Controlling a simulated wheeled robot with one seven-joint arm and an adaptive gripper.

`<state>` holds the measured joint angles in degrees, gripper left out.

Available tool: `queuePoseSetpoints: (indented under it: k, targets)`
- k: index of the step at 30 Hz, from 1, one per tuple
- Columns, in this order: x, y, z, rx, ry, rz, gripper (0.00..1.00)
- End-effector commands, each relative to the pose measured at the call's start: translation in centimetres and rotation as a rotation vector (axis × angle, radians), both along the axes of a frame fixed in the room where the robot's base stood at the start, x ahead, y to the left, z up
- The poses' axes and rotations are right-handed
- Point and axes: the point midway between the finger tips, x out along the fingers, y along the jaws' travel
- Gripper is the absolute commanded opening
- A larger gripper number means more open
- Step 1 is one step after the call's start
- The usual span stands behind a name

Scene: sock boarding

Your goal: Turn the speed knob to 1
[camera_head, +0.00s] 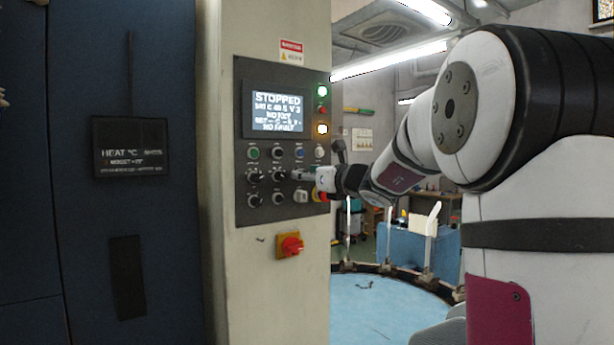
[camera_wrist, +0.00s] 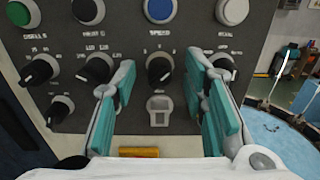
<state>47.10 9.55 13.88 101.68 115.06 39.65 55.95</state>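The speed knob (camera_wrist: 158,70) is a round black knob with a pale pointer mark, below a label that seems to read SPEED in the wrist view. The small scale marks around it are too blurred to read. My gripper (camera_wrist: 160,65) has its two teal-padded fingers spread, one on each side of this knob, with a visible gap on both sides. In the camera_head view my gripper (camera_head: 304,175) reaches the panel from the right and hides most of the speed knob.
Other black knobs (camera_wrist: 97,68) stand close to the left finger, another (camera_wrist: 224,66) by the right. A grey square fitting (camera_wrist: 158,110) is below the speed knob. Push buttons (camera_wrist: 160,10) line the top. The display (camera_head: 278,111) reads STOPPED. A red-and-yellow switch (camera_head: 290,246) sits lower.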

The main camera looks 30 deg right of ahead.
Motion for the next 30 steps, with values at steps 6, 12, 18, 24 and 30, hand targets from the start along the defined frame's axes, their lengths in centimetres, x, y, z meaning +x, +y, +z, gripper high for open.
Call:
queuePoseSetpoints:
  k: [6,12,18,24,30]
  targets:
    - [-0.02,0.01,0.00,0.000,0.000,0.000,0.24]
    - [-0.03,0.00,-0.01,0.000,0.000,0.000,0.00]
    - [0.01,0.00,-0.05,-0.012,0.000,0.000,0.00]
    - [0.14,0.10,-0.15,-0.080,-0.005,0.001,0.00]
    - [0.24,0.14,-0.30,-0.222,-0.011,0.000,0.00]
